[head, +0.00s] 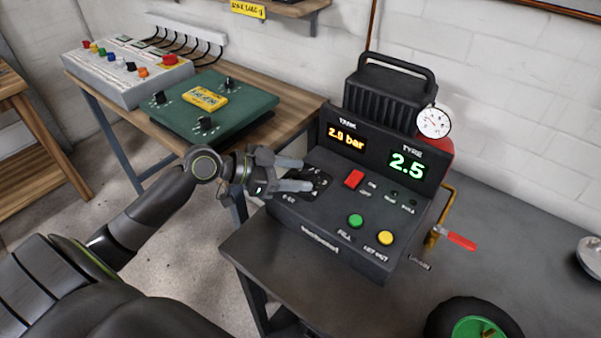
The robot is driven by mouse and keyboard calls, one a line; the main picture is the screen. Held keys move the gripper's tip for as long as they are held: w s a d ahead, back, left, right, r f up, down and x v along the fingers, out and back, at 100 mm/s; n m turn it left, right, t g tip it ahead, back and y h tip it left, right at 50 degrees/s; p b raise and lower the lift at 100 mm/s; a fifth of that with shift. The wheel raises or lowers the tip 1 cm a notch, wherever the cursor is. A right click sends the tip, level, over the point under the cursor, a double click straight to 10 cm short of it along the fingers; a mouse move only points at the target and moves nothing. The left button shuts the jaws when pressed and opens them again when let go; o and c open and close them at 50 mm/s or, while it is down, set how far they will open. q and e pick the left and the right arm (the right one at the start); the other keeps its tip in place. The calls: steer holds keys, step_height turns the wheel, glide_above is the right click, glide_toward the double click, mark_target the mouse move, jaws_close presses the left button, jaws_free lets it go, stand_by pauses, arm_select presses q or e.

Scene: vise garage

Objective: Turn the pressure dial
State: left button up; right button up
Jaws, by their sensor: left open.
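A black compressor console (335,225) stands on the dark workbench. Its tank display (346,136) reads 2.9 or 2.0 bar in orange, and its tyre display (407,166) reads 2.5 in green. My left gripper (303,175) is open at the left part of the console's sloped panel. Its two fingers lie over the dial area (318,183), one on the far side and one on the near side. The dial itself is mostly hidden by the fingers, and I cannot tell whether they touch it. My right gripper is not in view.
The panel also has a red switch (354,179), a green button (355,221) and a yellow button (385,237). A round gauge (434,121) sits at its right. A red-handled tool (461,240) and a wheel (474,322) are on the right. A wooden table holds a green panel (235,98).

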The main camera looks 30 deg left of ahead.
arm_select(q)
steer(key=shift+w+d+f, duration=0.25)
steer(key=shift+w+d, duration=0.2)
steer(key=shift+d, duration=0.05)
steer(key=c, duration=1)
steer(key=shift+o, duration=0.2)
steer(key=shift+s+d+r+n+t+y+p, duration=0.1)
steer(key=shift+r+n+t+y+p, duration=0.15)
steer(key=shift+n+t+y+p, duration=0.65)
steer(key=n+y+p, duration=0.1)
steer(key=p, duration=0.1)
steer(key=n+y+p, duration=0.1)
steer(key=p, duration=0.2)
steer(key=shift+s+d+n+t, duration=0.1)
steer(key=shift+d+n+t, duration=0.1)
steer(key=shift+n+t, duration=0.15)
steer(key=shift+f+n+t+y+p, duration=0.15)
steer(key=shift+n+t+y+p, duration=0.4)
steer(key=shift+y+p, duration=0.5)
